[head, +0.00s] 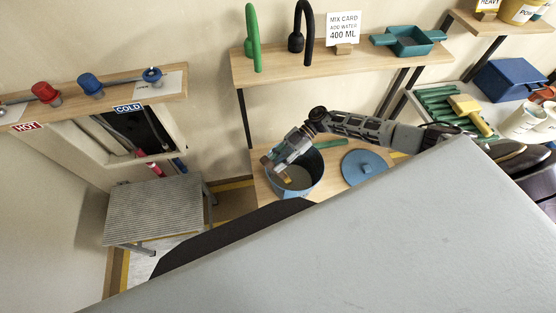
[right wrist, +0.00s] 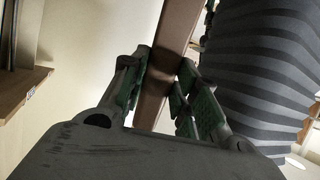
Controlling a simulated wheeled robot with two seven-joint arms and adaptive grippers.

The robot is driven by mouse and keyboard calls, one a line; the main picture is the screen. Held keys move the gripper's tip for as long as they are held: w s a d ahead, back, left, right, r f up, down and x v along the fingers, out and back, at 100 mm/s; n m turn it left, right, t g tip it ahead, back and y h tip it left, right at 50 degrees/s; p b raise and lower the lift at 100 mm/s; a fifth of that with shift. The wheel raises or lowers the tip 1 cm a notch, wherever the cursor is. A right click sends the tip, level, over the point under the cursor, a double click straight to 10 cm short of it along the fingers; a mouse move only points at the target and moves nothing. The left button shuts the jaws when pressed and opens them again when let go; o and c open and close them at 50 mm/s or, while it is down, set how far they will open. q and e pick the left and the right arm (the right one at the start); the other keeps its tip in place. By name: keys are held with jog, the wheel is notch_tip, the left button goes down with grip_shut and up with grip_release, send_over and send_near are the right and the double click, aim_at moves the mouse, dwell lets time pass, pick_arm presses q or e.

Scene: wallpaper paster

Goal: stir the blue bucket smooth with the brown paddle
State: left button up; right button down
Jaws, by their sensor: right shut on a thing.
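The blue bucket (head: 316,172) stands on a low wooden bench in the middle of the head view, open at the top, with greyish contents (head: 298,181) inside. My right gripper (head: 272,161) reaches in from the right and is over the bucket's left rim. In the right wrist view my right gripper (right wrist: 163,88) is shut on the brown paddle (right wrist: 178,35), whose shaft runs between the fingers. In the head view a small tan part of the paddle (head: 287,179) shows inside the bucket. The paddle's lower end is hidden. My left gripper is not in view.
A round blue lid (head: 364,168) lies on the bench right of the bucket. A green stick (head: 331,144) lies behind it. A shelf (head: 330,65) with green and black hooks, a card and a teal tray (head: 408,40) is above. A grey step stool (head: 155,210) stands left.

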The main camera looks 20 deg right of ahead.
jog(key=shift+s+a+r+p, duration=0.1)
jog(key=shift+a+r+p, duration=0.15)
jog(key=shift+r+p, duration=0.5)
jog(key=shift+s+a+r+p, duration=0.1)
jog(key=shift+a+r+p, duration=0.15)
jog(key=shift+r+p, duration=0.45)
jog(key=shift+a+r+p, duration=0.25)
jog(key=shift+r+p, duration=0.4)
jog(key=shift+r, duration=0.1)
jog(key=shift+s+a+r+p, duration=0.1)
jog(key=shift+a+r+p, duration=0.1)
jog(key=shift+r, duration=0.35)
jog(key=shift+s+a+r+p, duration=0.1)
jog(key=shift+a+r+p, duration=0.1)
jog(key=shift+r, duration=0.3)
jog(key=shift+s+a+r, duration=0.1)
jog(key=shift+a+r, duration=0.25)
jog(key=shift+r, duration=0.5)
jog(key=shift+s+a+r, duration=0.1)
jog(key=shift+a+r, duration=0.2)
jog(key=shift+r, duration=0.6)
jog(key=shift+s+a+r, duration=0.1)
jog(key=shift+a+r, duration=0.25)
jog(key=shift+r, duration=0.5)
jog(key=shift+r, duration=2.5)
